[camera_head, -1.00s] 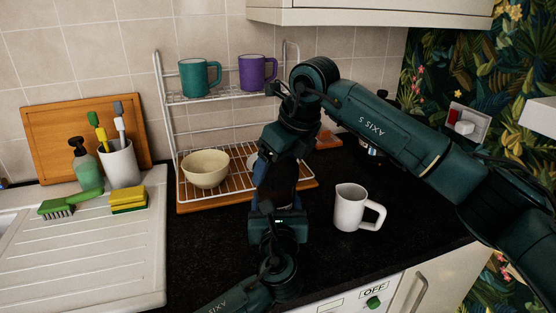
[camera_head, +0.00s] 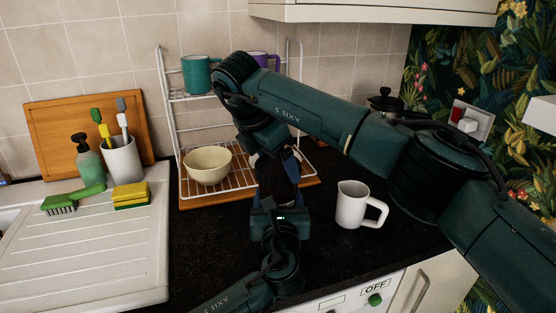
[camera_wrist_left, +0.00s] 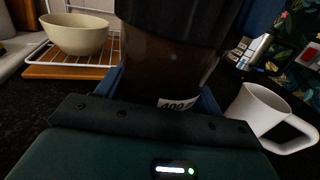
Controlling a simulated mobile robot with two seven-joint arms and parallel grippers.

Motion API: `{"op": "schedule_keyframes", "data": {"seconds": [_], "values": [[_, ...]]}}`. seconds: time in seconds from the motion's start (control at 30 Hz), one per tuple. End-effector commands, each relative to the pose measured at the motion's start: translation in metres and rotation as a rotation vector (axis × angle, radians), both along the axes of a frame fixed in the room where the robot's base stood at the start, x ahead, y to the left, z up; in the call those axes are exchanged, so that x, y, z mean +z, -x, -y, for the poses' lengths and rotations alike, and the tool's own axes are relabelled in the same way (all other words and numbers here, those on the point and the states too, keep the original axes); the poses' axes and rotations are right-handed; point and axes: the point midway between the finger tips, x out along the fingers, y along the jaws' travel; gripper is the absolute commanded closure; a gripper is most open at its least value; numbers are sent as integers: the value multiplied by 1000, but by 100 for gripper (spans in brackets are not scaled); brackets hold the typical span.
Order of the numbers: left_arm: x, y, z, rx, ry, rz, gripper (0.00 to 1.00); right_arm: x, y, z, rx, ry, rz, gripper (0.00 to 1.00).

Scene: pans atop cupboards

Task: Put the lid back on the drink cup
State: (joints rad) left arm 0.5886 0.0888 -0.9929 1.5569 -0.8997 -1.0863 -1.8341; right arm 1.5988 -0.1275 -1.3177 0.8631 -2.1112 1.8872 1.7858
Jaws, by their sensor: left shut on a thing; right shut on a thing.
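The drink cup (camera_wrist_left: 165,70) is dark brown and see-through, with a "400" mark, and stands upright in the left wrist view. My left gripper (camera_head: 277,200) is shut on the cup, its blue fingers on both sides. The black lid (camera_wrist_left: 180,18) is at the cup's top in the left wrist view; I cannot tell whether it is fully seated. My right gripper (camera_head: 276,156) is directly above the cup, shut on the lid. My right arm hides much of the lid in the head view.
A cream bowl (camera_head: 208,166) sits on the wire rack behind left, with a teal mug (camera_head: 196,74) above. A sponge (camera_head: 131,196) and brush (camera_head: 62,203) lie on the drainer. The front worktop is clear.

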Motion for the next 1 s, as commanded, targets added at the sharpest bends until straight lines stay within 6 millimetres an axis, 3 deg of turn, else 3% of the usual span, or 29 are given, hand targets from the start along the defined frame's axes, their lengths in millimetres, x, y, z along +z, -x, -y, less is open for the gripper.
{"op": "schedule_keyframes", "data": {"seconds": [0.1, 0.23, 0.6, 0.63, 0.83, 1.0], "values": [[-1, 0, 0, 0, -2, -1, 97, 0, 0, -3, -180, -3, -2, 41], [-1, 0, 0, 0, -1, -1, 97, 0, 0, -3, -290, -4, 0, 41], [-1, 0, 0, -2, 0, -2, 97, 0, 0, -2, -321, -4, 0, 41], [-1, 0, 0, -2, 1, -3, 97, -1, 0, -2, -321, -4, 0, 18], [-1, 0, 1, -2, 1, -2, 97, -1, 0, -2, -321, -4, 2, 1], [-1, 0, 1, -3, 1, -2, 97, 0, -1, -1, -321, -4, 2, 0]]}}
